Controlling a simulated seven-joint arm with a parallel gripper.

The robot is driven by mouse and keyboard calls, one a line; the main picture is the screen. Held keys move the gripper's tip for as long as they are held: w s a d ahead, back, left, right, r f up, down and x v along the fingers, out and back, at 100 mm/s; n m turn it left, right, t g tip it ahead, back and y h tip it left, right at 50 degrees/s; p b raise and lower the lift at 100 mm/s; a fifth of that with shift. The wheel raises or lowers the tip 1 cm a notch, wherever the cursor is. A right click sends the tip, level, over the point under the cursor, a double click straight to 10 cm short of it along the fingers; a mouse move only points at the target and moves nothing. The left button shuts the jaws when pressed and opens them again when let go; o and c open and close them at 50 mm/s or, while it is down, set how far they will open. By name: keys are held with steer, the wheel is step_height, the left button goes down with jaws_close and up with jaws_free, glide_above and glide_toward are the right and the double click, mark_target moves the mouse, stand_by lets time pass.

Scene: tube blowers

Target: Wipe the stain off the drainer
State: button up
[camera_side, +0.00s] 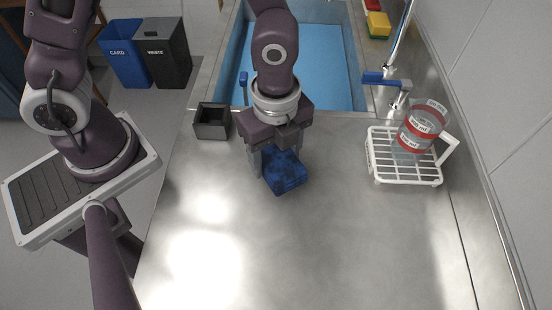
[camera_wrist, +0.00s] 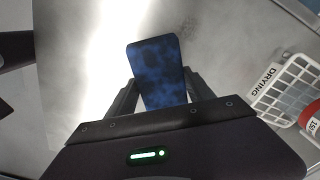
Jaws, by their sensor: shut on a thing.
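My gripper (camera_side: 276,160) is shut on a dark blue sponge (camera_side: 286,176) with a mottled surface, over the steel drainer (camera_side: 330,240) just in front of the sink. In the wrist view the sponge (camera_wrist: 157,68) stands out between the fingers (camera_wrist: 160,92). I cannot tell whether the sponge touches the steel. No clear stain shows on the drainer; bright glare covers its left part, and the sponge and gripper hide the steel beneath them.
A white drying rack (camera_side: 405,182) holding a clear beaker with red bands (camera_side: 420,128) stands to the right. A small dark open box (camera_side: 212,122) stands left of my gripper. Behind are the blue sink (camera_side: 335,60) and its tap (camera_side: 388,78). The front drainer is clear.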

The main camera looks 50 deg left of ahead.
steer(key=shift+r, duration=2.3)
steer(key=w+a+n, duration=0.5)
steer(key=a+n, duration=0.4)
steer(key=n, duration=0.1)
steer(key=w+a+n, duration=0.5)
steer(key=a+n, duration=0.5)
steer(key=shift+w+f, duration=0.4)
steer(key=shift+f, duration=0.05)
